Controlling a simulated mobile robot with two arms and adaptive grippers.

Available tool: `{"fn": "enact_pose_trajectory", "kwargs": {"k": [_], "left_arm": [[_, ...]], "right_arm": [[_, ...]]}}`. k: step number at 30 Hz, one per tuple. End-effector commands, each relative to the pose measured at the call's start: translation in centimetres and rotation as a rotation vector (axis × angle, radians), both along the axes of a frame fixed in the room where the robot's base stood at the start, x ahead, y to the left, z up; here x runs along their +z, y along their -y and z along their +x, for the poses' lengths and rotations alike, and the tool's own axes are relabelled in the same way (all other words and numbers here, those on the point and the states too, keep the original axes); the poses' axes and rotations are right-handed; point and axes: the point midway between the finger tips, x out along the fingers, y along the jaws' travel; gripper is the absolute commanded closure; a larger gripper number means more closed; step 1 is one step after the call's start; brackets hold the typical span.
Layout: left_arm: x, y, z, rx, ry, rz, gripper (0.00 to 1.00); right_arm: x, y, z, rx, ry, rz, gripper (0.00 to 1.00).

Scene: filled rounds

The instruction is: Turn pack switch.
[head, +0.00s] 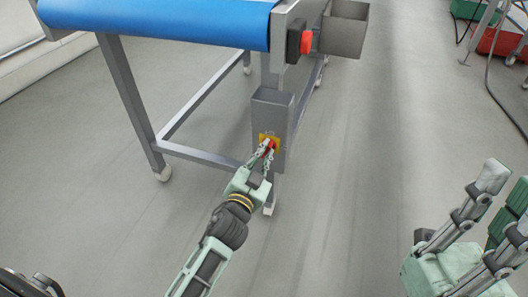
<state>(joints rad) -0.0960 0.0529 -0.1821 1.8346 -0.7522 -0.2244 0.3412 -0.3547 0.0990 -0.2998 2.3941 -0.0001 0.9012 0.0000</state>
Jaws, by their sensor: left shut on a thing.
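The pack switch is a red knob (271,144) on a yellow plate (263,138). It sits on the front of a grey metal box (272,112) fixed to the leg of the conveyor frame. My left gripper (266,151) reaches up to the box and is shut on the red knob. Its fingers hide part of the knob and plate, so the knob's exact angle is hard to tell.
A conveyor with a blue belt (160,20) stands above on grey metal legs. A red button (306,42) and a grey bin (345,33) are at its right end. Red and green crates (500,42) stand far right. The grey floor between is clear.

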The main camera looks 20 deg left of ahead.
Motion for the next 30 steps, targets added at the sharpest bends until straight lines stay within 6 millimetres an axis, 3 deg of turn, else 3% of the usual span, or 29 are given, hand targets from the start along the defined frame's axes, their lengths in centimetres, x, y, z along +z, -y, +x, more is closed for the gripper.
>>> {"fn": "enact_pose_trajectory", "kwargs": {"k": [9, 21, 22, 27, 30], "left_arm": [[0.04, 0.03, -0.01, -0.001, 0.003, 0.085, 1.0], [0.01, 0.04, -0.01, -0.001, 0.004, 0.091, 1.0], [0.01, 0.04, -0.01, -0.001, 0.004, 0.091, 0.87], [0.01, 0.02, 0.0, -0.001, 0.004, 0.09, 0.72], [0.0, 0.01, 0.0, -0.001, 0.004, 0.09, 0.71]], "right_arm": [[1.1, 0.09, -0.37, 0.0, 0.021, 0.001, 1.0], [0.99, 0.08, -0.33, 0.001, 0.017, 0.002, 1.0], [0.96, 0.07, -0.31, 0.001, 0.015, 0.001, 1.0], [0.63, 0.02, -0.13, 0.0, 0.003, 0.0, 1.0], [0.47, 0.0, -0.03, 0.001, -0.002, 0.0, 1.0]]}}
